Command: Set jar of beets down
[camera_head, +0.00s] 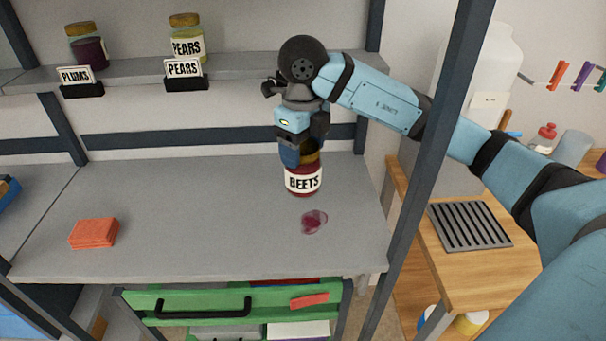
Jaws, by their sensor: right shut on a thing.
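The jar of beets (303,182) has dark red contents, a white BEETS label and a yellowish lid. It is upright at the right part of the grey shelf surface (190,220). My right gripper (302,155) comes down from above and is shut on the jar at its lid. The fingers hide part of the lid. The jar's base looks at or very near the surface; I cannot tell whether it touches. My left gripper does not show.
A dark red spill (314,222) lies just in front of the jar. A folded orange cloth (93,233) lies at the left. A jar of plums (88,50) and a jar of pears (187,38) stand on the upper shelf. A dark post (425,150) rises at the right. The surface's middle is clear.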

